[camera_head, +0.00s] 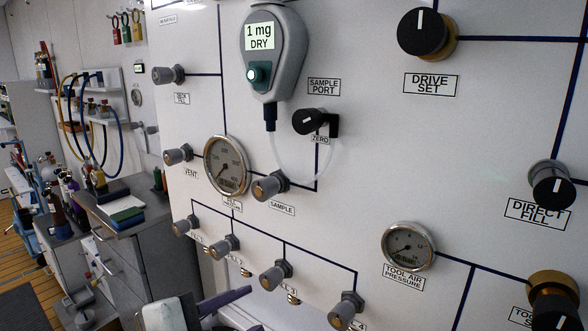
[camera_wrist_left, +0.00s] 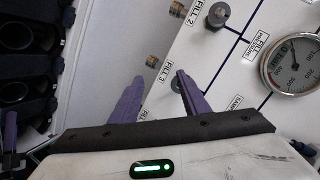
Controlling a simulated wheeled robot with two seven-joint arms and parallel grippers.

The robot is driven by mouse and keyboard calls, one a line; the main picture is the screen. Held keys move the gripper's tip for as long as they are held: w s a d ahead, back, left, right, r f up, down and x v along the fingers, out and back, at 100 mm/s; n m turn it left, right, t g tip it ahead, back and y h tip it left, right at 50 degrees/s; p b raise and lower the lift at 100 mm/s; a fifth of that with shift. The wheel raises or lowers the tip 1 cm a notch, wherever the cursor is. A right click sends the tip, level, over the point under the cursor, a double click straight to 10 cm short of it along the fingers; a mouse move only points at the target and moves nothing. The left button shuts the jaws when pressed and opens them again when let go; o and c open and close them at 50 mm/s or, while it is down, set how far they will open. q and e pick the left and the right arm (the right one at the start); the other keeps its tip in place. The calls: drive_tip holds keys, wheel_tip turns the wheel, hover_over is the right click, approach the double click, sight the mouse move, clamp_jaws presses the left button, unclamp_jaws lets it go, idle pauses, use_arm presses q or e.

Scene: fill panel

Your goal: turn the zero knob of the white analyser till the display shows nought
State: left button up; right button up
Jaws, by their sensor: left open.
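The white analyser (camera_head: 290,55) hangs on the panel at upper middle in the head view. Its display (camera_head: 259,37) reads "1 mg DRY", and a teal button (camera_head: 258,75) sits below that. The black zero knob (camera_head: 308,121) is to the analyser's lower right, above the ZERO label (camera_head: 320,140), with a white mark on its face. My left gripper (camera_head: 236,302) is at the bottom of the head view, well below the knob and apart from it. Its purple fingers stand apart and empty in the left wrist view (camera_wrist_left: 160,88). My right gripper is not in view.
A clear tube loops from the analyser to the sample port. The sample valve (camera_head: 268,186), a large gauge (camera_head: 226,165) and a row of fill valves (camera_head: 273,276) stick out between my gripper and the knob. A drive set knob (camera_head: 420,31) is at upper right.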

use_arm(q)
wheel_tip(320, 180, up, 10)
drive_tip(key=d+r+m+h, duration=0.1)
drive_tip(key=d+m+h, duration=0.1)
drive_tip(key=m, duration=0.5)
use_arm(e)
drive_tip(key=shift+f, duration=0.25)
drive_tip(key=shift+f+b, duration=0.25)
drive_tip(key=shift+b, duration=0.15)
use_arm(q)
drive_tip(key=m+t+h, duration=0.2)
drive_tip(key=m, duration=1.5)
approach(302, 123)
drive_tip(key=p+x, duration=0.1)
drive_tip(key=x, duration=0.8)
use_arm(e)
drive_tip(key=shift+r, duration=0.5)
use_arm(q)
drive_tip(key=shift+c, duration=0.3)
